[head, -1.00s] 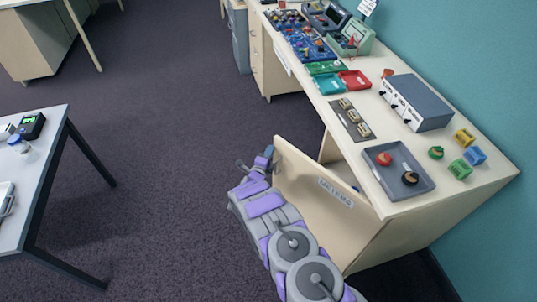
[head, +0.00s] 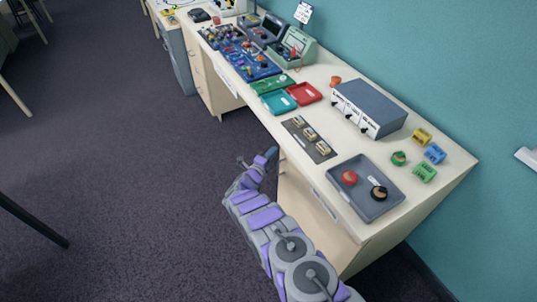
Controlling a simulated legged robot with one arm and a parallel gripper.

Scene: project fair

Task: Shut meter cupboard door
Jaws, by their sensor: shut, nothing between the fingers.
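The meter cupboard door (head: 305,207) is a pale cream panel with a small label, under the front edge of the long bench (head: 408,212). It stands nearly in line with the bench front. Whether a narrow gap is left at its far edge I cannot tell, as my arm covers part of it. My gripper (head: 271,154) is at the door's far left edge, shut and empty, close to the panel. Whether it touches the door is not clear. The cupboard's inside is hidden.
On the bench top are a grey tray (head: 357,206) with red and black knobs, a blue-grey box (head: 371,104), coloured blocks (head: 421,137), and red (head: 305,93) and teal (head: 278,103) trays. Dark carpet (head: 130,150) to the left is mostly free.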

